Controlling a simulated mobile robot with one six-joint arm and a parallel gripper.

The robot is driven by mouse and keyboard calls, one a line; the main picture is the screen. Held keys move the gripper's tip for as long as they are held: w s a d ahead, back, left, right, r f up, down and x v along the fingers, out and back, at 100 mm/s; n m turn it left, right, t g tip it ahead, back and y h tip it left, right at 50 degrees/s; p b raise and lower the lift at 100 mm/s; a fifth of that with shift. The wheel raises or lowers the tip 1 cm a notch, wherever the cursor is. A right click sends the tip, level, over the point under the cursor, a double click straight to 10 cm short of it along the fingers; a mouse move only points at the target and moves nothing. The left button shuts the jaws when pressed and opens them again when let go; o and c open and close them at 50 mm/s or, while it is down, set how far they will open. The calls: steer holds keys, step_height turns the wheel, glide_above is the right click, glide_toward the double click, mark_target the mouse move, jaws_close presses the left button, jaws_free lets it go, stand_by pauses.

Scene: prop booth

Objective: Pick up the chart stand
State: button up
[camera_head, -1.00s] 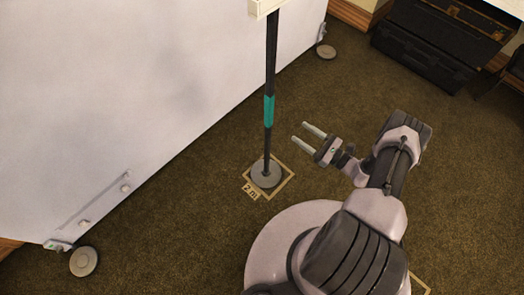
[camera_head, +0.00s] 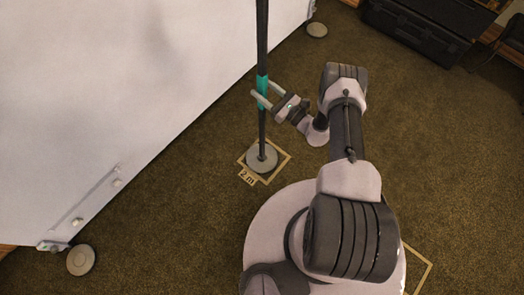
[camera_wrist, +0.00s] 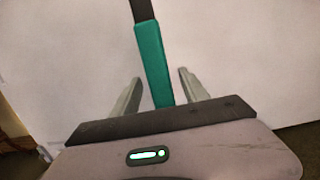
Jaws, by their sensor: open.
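The chart stand (camera_head: 262,48) is a dark upright pole with a teal grip band and a round grey base on the floor. Its base stands inside a tan taped square marked "2 m". My gripper (camera_head: 264,95) is open at the height of the teal band, with its fingers reaching to the pole. In the wrist view the teal band (camera_wrist: 153,62) shows between the two fingers of my gripper (camera_wrist: 154,90), with a gap on each side. The band's lower end is hidden behind the gripper body. The top of the stand is out of view.
A large white panel (camera_head: 110,90) stands close behind and left of the stand, on round grey feet (camera_head: 81,260). A black case (camera_head: 420,32) sits at the upper right. The brown carpet (camera_head: 440,150) to the right is clear.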

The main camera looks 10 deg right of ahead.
steer(key=shift+w+a+r, duration=0.15)
steer(key=shift+w+a, duration=0.15)
steer(key=shift+w, duration=0.1)
jaws_close()
stand_by(1.1)
